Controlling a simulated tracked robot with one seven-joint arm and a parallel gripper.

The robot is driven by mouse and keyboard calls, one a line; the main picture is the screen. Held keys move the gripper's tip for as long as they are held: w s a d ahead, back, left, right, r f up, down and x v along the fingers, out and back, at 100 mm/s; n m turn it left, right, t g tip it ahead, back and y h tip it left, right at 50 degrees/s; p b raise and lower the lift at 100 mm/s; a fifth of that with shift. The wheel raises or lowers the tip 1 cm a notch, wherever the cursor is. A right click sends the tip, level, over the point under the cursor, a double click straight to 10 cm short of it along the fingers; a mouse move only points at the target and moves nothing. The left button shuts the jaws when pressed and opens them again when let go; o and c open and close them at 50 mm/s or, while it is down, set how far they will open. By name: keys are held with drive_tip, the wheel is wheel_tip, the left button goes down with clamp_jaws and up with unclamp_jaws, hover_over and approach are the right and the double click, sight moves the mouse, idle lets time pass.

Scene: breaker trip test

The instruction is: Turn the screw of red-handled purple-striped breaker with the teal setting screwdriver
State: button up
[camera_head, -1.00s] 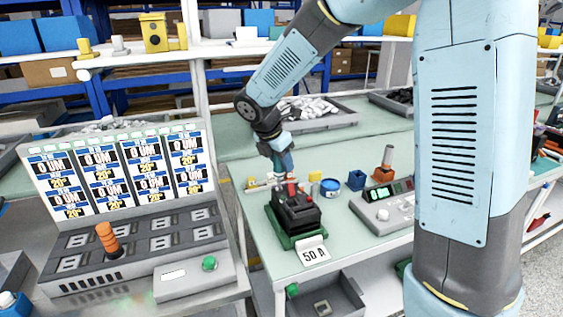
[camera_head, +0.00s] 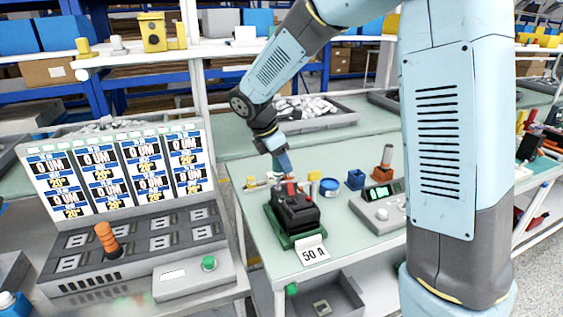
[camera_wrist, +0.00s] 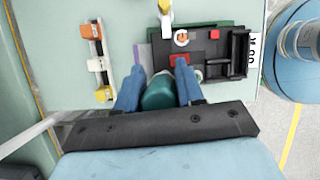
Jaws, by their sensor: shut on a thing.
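The black breaker (camera_head: 298,216) sits on a green base at the front of the bench, with a red part on top. In the wrist view the breaker (camera_wrist: 214,62) shows a red block, a small red button, a white round part and a thin purple stripe at its left edge. My gripper (camera_head: 284,170) is just above the breaker. In the wrist view my blue fingers (camera_wrist: 159,86) are shut on the teal screwdriver (camera_wrist: 159,93). Only its thick handle shows; its tip is hidden, so contact with the screw cannot be told.
A "50 A" tag (camera_head: 313,254) lies at the breaker's front. A rail with orange and white parts (camera_wrist: 97,62) lies left in the wrist view.

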drive_tip(key=shift+s+m+g, duration=0.1)
drive_tip(key=shift+m+g, duration=0.3)
drive_tip(key=shift+m, duration=0.6)
drive_tip(key=shift+s+m+g, duration=0.1)
drive_tip(key=shift+m+g, duration=0.3)
drive_tip(key=shift+m, duration=0.6)
drive_tip(key=shift+m+g, duration=0.3)
drive_tip(key=shift+m, duration=0.6)
drive_tip(key=shift+s, duration=0.1)
drive_tip(key=shift+m, duration=0.3)
drive_tip(key=shift+s+m+g, duration=0.1)
drive_tip(key=shift+m+g, duration=0.3)
drive_tip(key=shift+m, duration=0.4)
